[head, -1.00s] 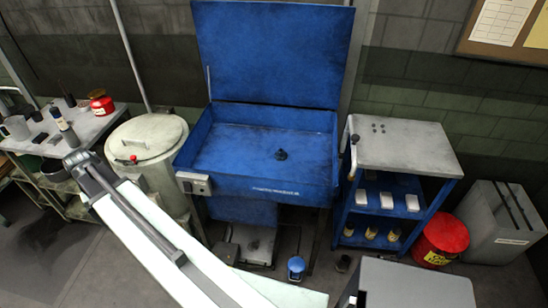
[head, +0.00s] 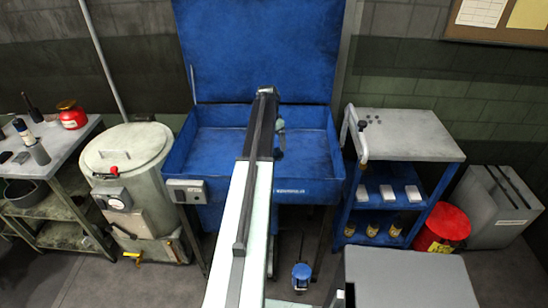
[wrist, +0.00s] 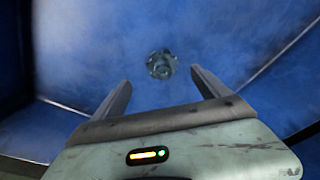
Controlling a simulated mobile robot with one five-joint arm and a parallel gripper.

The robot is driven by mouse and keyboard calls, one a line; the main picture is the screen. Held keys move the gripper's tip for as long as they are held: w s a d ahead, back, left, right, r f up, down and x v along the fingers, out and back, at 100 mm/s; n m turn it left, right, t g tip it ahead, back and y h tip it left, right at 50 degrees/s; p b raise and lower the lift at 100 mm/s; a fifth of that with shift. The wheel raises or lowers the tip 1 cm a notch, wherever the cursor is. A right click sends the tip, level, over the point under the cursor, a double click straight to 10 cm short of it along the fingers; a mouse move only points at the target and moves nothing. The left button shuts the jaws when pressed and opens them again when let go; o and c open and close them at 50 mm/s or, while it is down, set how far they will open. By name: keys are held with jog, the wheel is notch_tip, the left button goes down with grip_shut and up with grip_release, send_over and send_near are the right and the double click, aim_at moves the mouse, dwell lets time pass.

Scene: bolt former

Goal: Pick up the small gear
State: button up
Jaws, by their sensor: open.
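A small, round, grey-green part with an uneven outline (wrist: 161,65) lies on the floor of the blue basin (head: 225,150). It looks like the small gear, but its teeth are not clear. In the wrist view it sits beyond my gripper (wrist: 160,77), roughly in line with the gap between the two fingers. The fingers are apart with nothing between them. In the head view my arm crosses the front of the basin and hides the part. My gripper's end shows only partly there, over the basin.
The basin has raised walls and an upright blue lid (head: 260,50). A cart (head: 410,140) with tiny dark pieces on top stands to the right, a round lidded drum (head: 125,150) and a cluttered bench (head: 60,150) to the left. A grey box top (head: 410,280) is in front.

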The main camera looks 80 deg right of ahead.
aim_at(277, 150)
notch_tip(277, 150, down, 3)
jog(key=shift+d+r+b, duration=0.15)
jog(key=shift+r+b, duration=0.05)
jog(key=shift+b, duration=0.75)
jog(key=shift+s+r, duration=0.1)
jog(key=f+b, duration=0.1)
jog(key=d+f+b, duration=0.1)
jog(key=f+b, duration=0.3)
jog(key=shift+s+d+f, duration=0.1)
jog(key=shift+s+d, duration=0.1)
jog(key=shift+s, duration=0.15)
jog(key=shift+r, duration=0.2)
jog(key=shift+c, duration=0.6)
grip_shut()
jog(key=shift+r, duration=0.1)
